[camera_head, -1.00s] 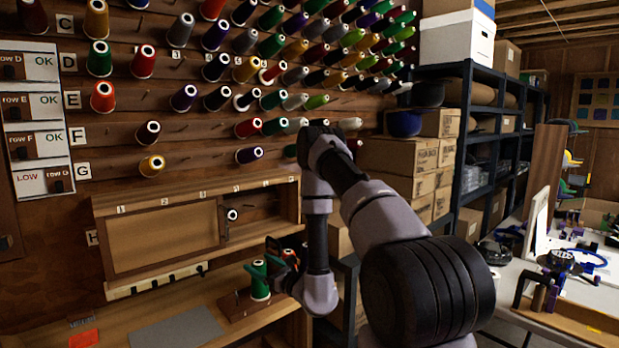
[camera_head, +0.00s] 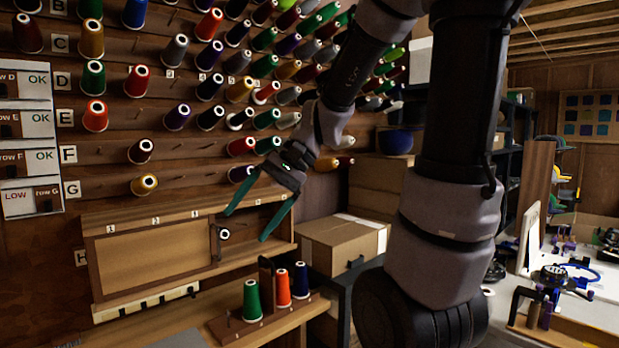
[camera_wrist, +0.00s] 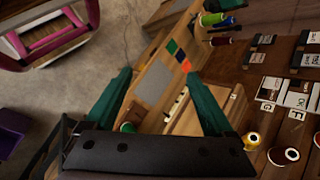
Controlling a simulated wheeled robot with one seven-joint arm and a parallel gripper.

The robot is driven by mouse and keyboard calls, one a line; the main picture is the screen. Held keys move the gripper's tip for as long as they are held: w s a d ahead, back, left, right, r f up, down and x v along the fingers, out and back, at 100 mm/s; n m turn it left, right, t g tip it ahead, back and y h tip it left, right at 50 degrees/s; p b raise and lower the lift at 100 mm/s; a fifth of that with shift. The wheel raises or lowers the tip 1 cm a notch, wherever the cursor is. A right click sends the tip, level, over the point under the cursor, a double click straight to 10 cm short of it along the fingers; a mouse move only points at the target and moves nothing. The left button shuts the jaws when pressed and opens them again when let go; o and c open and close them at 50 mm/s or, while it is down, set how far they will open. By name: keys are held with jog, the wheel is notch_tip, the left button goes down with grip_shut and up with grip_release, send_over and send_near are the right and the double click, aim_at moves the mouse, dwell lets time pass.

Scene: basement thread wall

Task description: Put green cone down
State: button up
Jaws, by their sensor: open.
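The green cone (camera_head: 251,300) stands upright on a wooden peg stand (camera_head: 222,326) on the lower bench, left of an orange cone (camera_head: 283,288) and a blue cone (camera_head: 300,280). My gripper (camera_head: 250,224) is open and empty, well above the green cone, in front of the small cabinet and the lower thread rows. Its teal fingers are spread wide. In the wrist view my gripper (camera_wrist: 158,76) also shows spread fingers with nothing held between them. A small green round shape shows beside the left finger there; I cannot tell whether it is this cone.
The thread wall with rows of cones fills the left and back. A cabinet (camera_head: 155,256) with a sliding panel stands above the bench. A cardboard box (camera_head: 342,243) is right of it. Colour swatches and a grey mat (camera_wrist: 155,85) lie on the bench.

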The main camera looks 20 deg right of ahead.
jog(key=s+d+r+n+t+h, duration=0.1)
jog(key=s+d+r+t+h, duration=0.2)
jog(key=d+r+t+h, duration=0.3)
jog(key=d+r+t, duration=0.1)
jog(key=d, duration=0.3)
jog(key=shift+d+n, duration=0.25)
jog(key=shift+n, duration=0.05)
